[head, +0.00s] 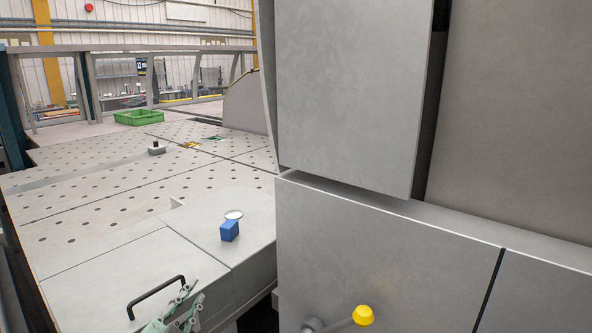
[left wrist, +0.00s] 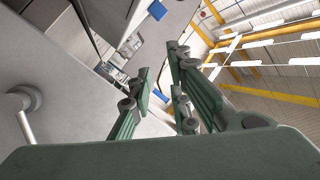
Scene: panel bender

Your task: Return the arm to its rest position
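My left gripper (head: 190,300) shows at the bottom left of the head view, beside a black handle (head: 156,296) on the grey table panel. Its green fingers also show in the left wrist view (left wrist: 162,72), spread apart with nothing between them. The rest of my left arm is out of the head view. My right arm and gripper are in neither view.
A lever with a yellow knob (head: 363,315) sticks out from the grey machine front (head: 400,260) on the right. A green crate (head: 138,117) stands farther back.

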